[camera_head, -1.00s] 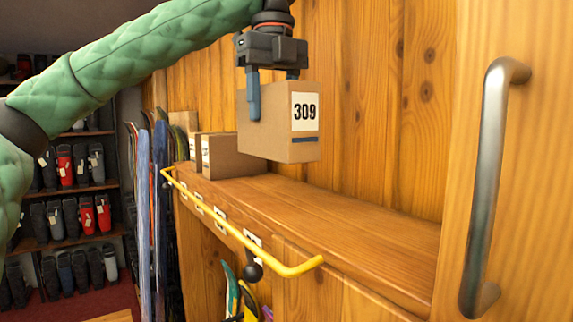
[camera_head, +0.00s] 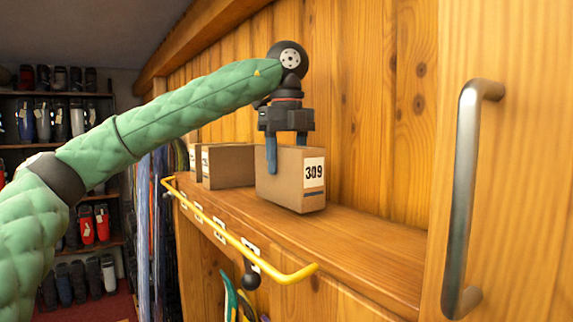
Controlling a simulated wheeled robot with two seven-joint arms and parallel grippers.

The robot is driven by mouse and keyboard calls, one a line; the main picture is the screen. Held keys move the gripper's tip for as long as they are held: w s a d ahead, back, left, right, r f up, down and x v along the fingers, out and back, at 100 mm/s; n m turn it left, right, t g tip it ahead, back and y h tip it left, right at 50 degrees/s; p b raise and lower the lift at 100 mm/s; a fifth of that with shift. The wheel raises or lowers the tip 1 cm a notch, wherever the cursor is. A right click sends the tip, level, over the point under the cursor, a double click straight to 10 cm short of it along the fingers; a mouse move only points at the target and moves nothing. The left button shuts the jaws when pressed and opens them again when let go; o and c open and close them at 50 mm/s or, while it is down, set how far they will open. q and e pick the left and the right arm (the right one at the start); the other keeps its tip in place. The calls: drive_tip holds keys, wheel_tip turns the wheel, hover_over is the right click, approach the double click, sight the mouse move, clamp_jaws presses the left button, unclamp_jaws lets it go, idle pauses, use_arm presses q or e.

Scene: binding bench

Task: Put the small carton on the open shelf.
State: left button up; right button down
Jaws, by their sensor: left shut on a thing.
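The small carton (camera_head: 284,188) is a brown box with a white label reading 309 and a dark stripe below it. My left gripper (camera_head: 287,153) is shut on it from above, with a blue finger down its near side. The carton is upright, with its base at or very close to the wooden shelf (camera_head: 345,246); I cannot tell whether it touches. My right gripper is not in view.
Other brown cartons (camera_head: 228,166) stand farther left on the shelf. A yellow rail (camera_head: 235,240) runs along the shelf's front. A metal handle (camera_head: 466,200) stands out on the wooden panel at right. The shelf right of the carton is clear.

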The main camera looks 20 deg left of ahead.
use_arm(q)
drive_tip(key=shift+w+a+f, duration=0.1)
drive_tip(key=shift+w+f, duration=0.1)
drive_tip(key=shift+f, duration=0.3)
drive_tip(key=shift+a+f, duration=0.1)
drive_tip(key=shift+s, duration=0.3)
drive_tip(key=shift+s+r, duration=0.2)
drive_tip(key=shift+s, duration=0.05)
drive_tip(key=shift+f, duration=0.2)
drive_tip(key=o, duration=0.8)
drive_tip(key=shift+w, duration=0.2)
drive_tip(key=o, duration=0.3)
drive_tip(key=shift+w, duration=0.1)
drive_tip(key=shift+s, duration=0.2)
drive_tip(key=shift+r, duration=0.2)
drive_tip(key=shift+w+r+b, duration=0.15)
drive_tip(key=shift+r+b, duration=0.2)
drive_tip(key=shift+r, duration=0.35)
wheel_tip(320, 180, up, 8)
drive_tip(key=shift+f+b, duration=0.1)
drive_tip(key=shift+b, duration=0.9)
drive_tip(key=shift+r, duration=1.35)
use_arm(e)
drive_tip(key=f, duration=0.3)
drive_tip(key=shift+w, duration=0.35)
